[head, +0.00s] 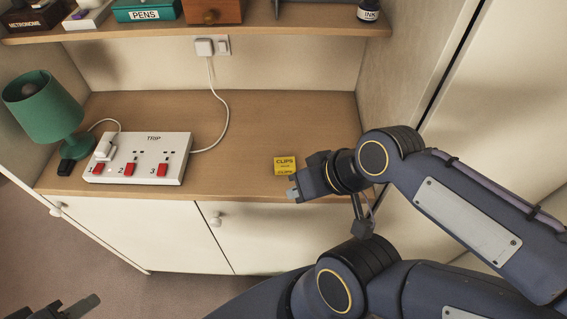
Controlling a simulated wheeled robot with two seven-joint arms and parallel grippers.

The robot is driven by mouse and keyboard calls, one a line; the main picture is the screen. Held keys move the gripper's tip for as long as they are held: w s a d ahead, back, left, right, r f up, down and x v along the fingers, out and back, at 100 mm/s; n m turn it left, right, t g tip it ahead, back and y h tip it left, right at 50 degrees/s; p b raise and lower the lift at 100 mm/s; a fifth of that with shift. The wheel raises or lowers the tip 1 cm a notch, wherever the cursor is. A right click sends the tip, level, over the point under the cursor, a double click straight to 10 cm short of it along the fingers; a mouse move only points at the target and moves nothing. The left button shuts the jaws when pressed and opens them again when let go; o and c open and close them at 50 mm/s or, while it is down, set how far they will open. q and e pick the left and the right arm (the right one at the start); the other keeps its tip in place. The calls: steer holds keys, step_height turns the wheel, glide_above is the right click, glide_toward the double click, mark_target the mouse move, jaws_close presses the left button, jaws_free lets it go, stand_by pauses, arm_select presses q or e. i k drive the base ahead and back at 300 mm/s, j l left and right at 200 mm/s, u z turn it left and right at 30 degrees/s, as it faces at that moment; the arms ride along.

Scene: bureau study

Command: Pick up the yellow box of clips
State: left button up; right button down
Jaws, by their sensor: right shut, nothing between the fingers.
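The yellow box of clips (285,163) stands on the wooden desktop near its front edge, right of the middle. Its label reads CLIPS. My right gripper (292,195) is just in front of the box, at the desk's front edge, with its fingers shut and empty. The gripper's body partly overlaps the box's lower right in the picture. I cannot tell whether they touch. Part of my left gripper (80,308) shows at the bottom left corner, away from the desk. Its jaw opening is not clear.
A white power strip (145,170) marked TRIP with red switches lies on the desktop's left half. A green lamp (45,108) stands at the far left. A white cable (222,115) runs to a wall socket (205,47). A shelf (180,28) hangs above. The desktop's middle is clear.

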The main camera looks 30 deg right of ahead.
mark_target(284, 165)
steer(key=i+j+z, duration=0.35)
steer(key=j+z, duration=0.15)
steer(key=i+j+z, duration=0.1)
steer(key=j+z, duration=0.45)
steer(key=j, duration=0.25)
steer(key=i+j+z, duration=0.1)
steer(key=j+z, duration=0.15)
steer(key=j, duration=0.1)
